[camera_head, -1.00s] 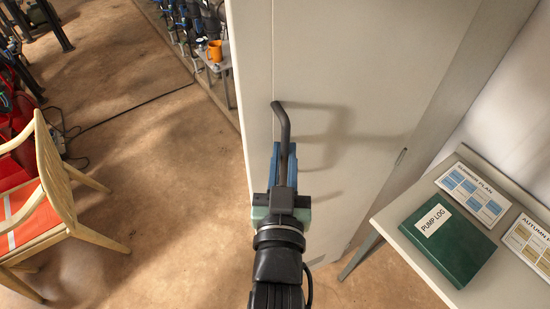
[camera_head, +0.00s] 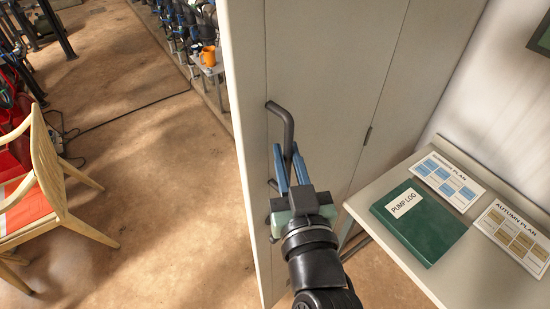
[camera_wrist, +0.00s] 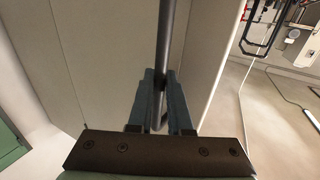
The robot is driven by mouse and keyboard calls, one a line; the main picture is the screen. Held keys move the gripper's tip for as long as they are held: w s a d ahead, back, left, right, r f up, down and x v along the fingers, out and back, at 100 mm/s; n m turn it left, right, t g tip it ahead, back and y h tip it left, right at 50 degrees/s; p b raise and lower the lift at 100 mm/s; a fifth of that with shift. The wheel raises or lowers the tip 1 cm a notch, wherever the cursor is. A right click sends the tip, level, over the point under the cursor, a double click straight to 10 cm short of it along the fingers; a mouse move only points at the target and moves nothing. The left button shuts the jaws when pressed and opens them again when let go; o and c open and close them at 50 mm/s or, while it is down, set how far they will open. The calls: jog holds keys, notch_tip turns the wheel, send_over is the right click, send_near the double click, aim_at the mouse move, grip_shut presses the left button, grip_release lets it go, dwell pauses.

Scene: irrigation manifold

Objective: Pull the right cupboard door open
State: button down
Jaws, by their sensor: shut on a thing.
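The right cupboard door (camera_head: 325,85) is a tall, pale grey panel. A narrow seam runs along its left side, and I see no clear gap there. Its dark, upright bar handle (camera_head: 283,118) stands out from the panel near that seam. The handle also shows in the wrist view (camera_wrist: 166,40), running down between my fingers. My gripper (camera_head: 289,152) has its blue fingers on either side of the bar's lower part and is shut on it. In the wrist view, the fingers (camera_wrist: 160,76) hide part of the bar.
A side table (camera_head: 375,210) with a green pump log (camera_head: 420,225) and plan cards stands close on the right. A wooden chair (camera_head: 45,180) is at the left. Open floor (camera_head: 165,190) lies between.

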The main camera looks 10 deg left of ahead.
jog(key=shift+d, duration=0.25)
jog(key=c, duration=0.8)
grip_release()
jog(key=shift+w, duration=0.15)
jog(key=shift+c, duration=0.2)
jog(key=shift+s+f, duration=0.1)
jog(key=shift+s, duration=0.25)
jog(key=v, duration=1.2)
jog(key=shift+d, duration=0.15)
jog(key=shift+s, duration=0.15)
